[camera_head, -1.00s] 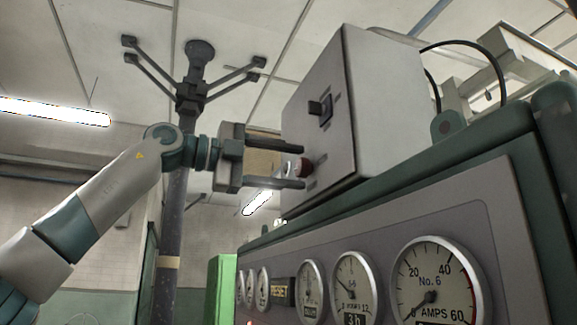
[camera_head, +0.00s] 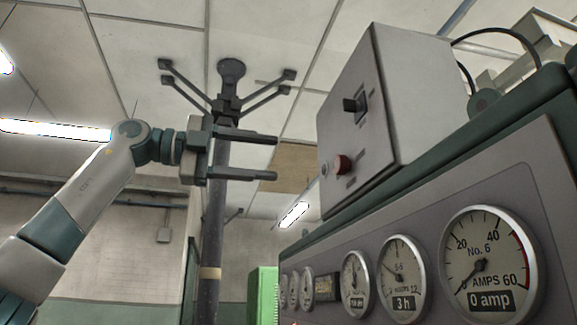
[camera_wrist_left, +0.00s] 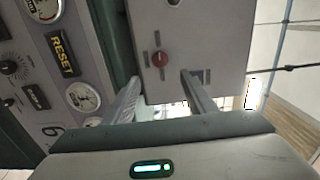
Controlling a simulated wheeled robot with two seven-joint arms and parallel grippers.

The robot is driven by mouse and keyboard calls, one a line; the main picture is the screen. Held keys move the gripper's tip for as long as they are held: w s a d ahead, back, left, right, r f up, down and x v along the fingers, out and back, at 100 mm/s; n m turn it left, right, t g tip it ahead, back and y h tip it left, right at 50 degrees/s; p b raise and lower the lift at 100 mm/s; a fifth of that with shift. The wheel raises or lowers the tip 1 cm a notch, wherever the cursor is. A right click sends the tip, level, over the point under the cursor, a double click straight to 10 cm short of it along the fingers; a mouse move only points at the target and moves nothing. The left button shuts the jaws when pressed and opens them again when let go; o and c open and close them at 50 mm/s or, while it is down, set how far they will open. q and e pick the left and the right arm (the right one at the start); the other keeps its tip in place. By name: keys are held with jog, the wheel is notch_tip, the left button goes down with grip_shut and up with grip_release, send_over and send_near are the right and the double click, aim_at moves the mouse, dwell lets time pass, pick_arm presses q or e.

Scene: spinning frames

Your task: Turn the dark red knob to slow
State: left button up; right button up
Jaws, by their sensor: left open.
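The dark red knob (camera_head: 343,164) is on the face of a grey control box (camera_head: 397,107), below a black switch (camera_head: 353,104). In the left wrist view the knob (camera_wrist_left: 159,59) shows dark marks around it. The lettering is too small to read, so I cannot tell which setting it points to. My left gripper (camera_head: 276,158) is open and empty, left of the knob and clear of it in the head view. In the left wrist view the knob appears between and beyond the two fingertips (camera_wrist_left: 160,77). My right gripper is not in view.
The box stands on a green machine whose front panel carries several round gauges (camera_head: 487,265). A dark pole (camera_head: 214,220) stands behind my left gripper. A bright green block (camera_head: 264,295) is at the bottom. The space between fingers and box face is free.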

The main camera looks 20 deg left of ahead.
pick_arm(q)
jog(key=shift+v, duration=1.85)
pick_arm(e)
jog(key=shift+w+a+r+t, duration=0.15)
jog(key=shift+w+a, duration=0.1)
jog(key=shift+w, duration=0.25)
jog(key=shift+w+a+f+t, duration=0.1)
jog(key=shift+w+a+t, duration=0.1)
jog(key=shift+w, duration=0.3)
